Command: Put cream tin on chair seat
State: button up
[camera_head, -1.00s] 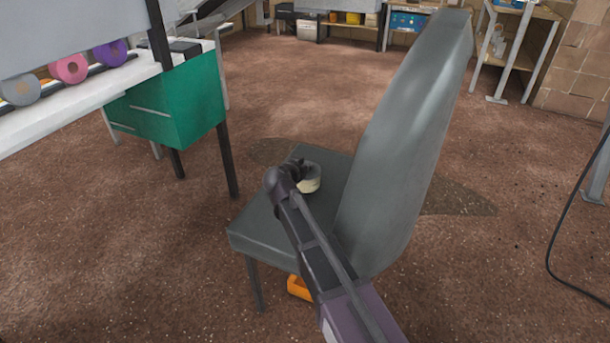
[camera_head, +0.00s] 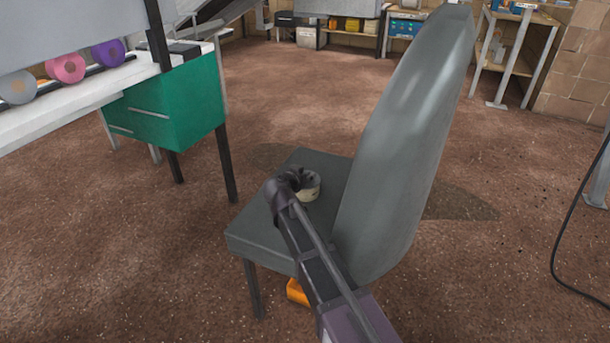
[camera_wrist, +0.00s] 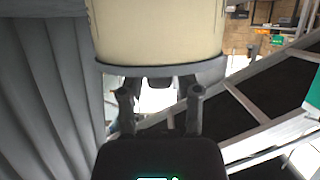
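The cream tin (camera_head: 309,192) is pale cream with a dark band, and shows just above or on the grey chair seat (camera_head: 262,232); I cannot tell whether it touches. In the wrist view the tin (camera_wrist: 158,30) fills the top middle, its dark rim towards me. My gripper (camera_head: 296,182) is at the tin's left side in the head view. In the wrist view my gripper's fingers (camera_wrist: 160,84) reach to the tin's rim and appear shut on it. The fingertips are partly hidden behind the rim.
The tall grey chair back (camera_head: 405,150) stands right of the tin. A green drawer unit (camera_head: 170,105) under a white bench is at the left. An orange object (camera_head: 297,291) lies under the chair. The front and left of the seat are bare.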

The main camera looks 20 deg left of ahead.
jog(key=shift+r, duration=0.15)
dwell(0.3)
jog(key=shift+s+r+p, duration=0.25)
jog(key=shift+s+p, duration=0.15)
jog(key=shift+s, duration=0.1)
jog(key=d+p+v, duration=0.1)
jog(key=p+v, duration=0.3)
jog(key=v, duration=0.6)
jog(key=shift+s+a+r, duration=0.2)
jog(key=shift+s+a, duration=0.15)
jog(key=shift+a, duration=0.15)
jog(key=shift+s, duration=0.15)
